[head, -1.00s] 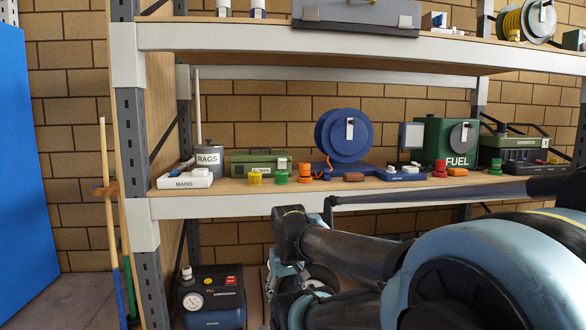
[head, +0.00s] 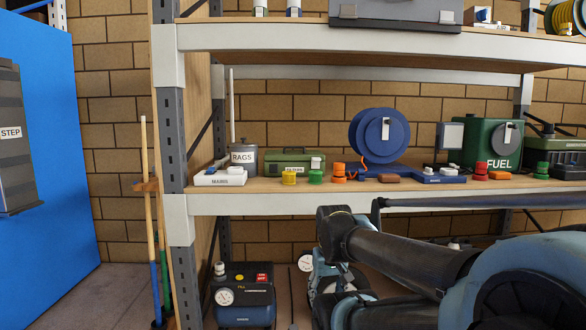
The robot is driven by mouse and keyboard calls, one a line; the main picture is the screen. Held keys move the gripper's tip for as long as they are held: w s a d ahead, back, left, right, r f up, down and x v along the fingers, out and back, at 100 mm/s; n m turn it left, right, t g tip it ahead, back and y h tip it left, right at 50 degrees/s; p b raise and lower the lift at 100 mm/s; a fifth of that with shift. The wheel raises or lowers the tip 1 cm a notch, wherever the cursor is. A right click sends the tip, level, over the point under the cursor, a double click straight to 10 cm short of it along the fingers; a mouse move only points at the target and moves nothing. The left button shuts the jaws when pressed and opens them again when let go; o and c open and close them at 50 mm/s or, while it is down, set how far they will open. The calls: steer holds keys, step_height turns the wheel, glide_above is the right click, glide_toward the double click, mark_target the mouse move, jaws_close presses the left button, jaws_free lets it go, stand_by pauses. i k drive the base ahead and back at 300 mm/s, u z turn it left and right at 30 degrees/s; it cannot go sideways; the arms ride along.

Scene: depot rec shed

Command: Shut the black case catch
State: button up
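A dark grey case (head: 395,12) sits on the upper shelf, cut off by the top edge of the head view. It is the closest match to the black case, though it looks grey. I cannot tell which is the catch, or whether either is open or shut. My arm crosses the lower right, well below the case and in front of the shelving. My gripper cannot be made out.
The middle shelf (head: 270,205) holds a rags tin (head: 243,163), a green box (head: 290,160), a blue reel (head: 375,138) and a green fuel can (head: 485,146). A compressor (head: 243,300) stands below. Poles (head: 150,220) lean left of the upright, near a blue panel (head: 40,130).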

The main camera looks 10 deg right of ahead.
mark_target(273, 167)
steer(key=k, duration=0.65)
steer(key=z, duration=0.5)
steer(key=i, duration=1.1)
steer(key=z, duration=0.1)
